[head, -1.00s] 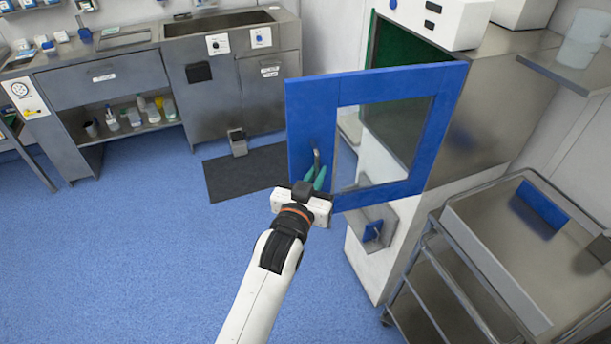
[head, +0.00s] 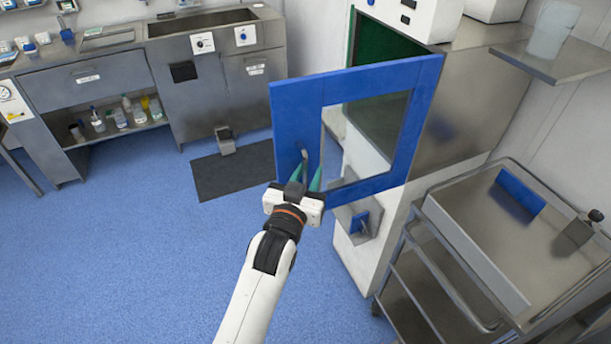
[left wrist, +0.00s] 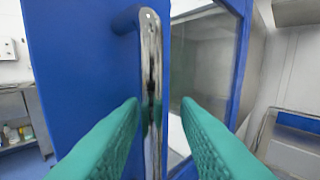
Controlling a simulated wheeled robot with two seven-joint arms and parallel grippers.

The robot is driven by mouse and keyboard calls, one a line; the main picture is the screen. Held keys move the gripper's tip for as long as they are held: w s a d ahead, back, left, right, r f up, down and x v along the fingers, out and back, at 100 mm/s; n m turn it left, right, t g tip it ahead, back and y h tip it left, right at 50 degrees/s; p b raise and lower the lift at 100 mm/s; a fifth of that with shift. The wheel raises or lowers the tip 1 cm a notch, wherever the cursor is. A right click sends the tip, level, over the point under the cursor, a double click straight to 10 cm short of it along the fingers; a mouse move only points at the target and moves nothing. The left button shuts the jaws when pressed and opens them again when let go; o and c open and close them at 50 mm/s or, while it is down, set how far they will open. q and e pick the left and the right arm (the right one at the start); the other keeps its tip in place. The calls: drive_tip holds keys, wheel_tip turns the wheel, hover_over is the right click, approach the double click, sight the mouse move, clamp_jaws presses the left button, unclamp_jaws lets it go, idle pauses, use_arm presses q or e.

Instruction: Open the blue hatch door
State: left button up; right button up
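The blue hatch door (head: 297,103), a blue frame around a window, stands swung out from the steel cabinet, whose dark green inside (head: 385,47) shows behind it. Its chrome bar handle (head: 305,160) is on the door's left side; it also shows upright in the left wrist view (left wrist: 152,85). My left gripper (head: 305,178) is at the handle, with its teal fingers apart. In the left wrist view the fingers are on either side of the handle's lower part, with visible gaps. My right gripper cannot be made out.
A steel trolley (head: 470,240) with a tray top stands at the right. A small dark thing (head: 577,232) at its right side is unclear. A steel counter (head: 110,75) with a sink lines the back left. Blue floor (head: 130,240) is free at the left.

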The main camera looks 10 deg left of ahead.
use_arm(q)
drive_tip(key=shift+f, duration=0.1)
drive_tip(key=shift+s+a, duration=0.15)
drive_tip(key=shift+s, duration=0.1)
drive_tip(key=s+a+b, duration=0.1)
drive_tip(key=s+b, duration=0.1)
drive_tip(key=s, duration=0.9)
drive_tip(key=shift+s+a+b, duration=0.15)
drive_tip(key=shift+a+b, duration=0.05)
drive_tip(key=shift+b, duration=0.1)
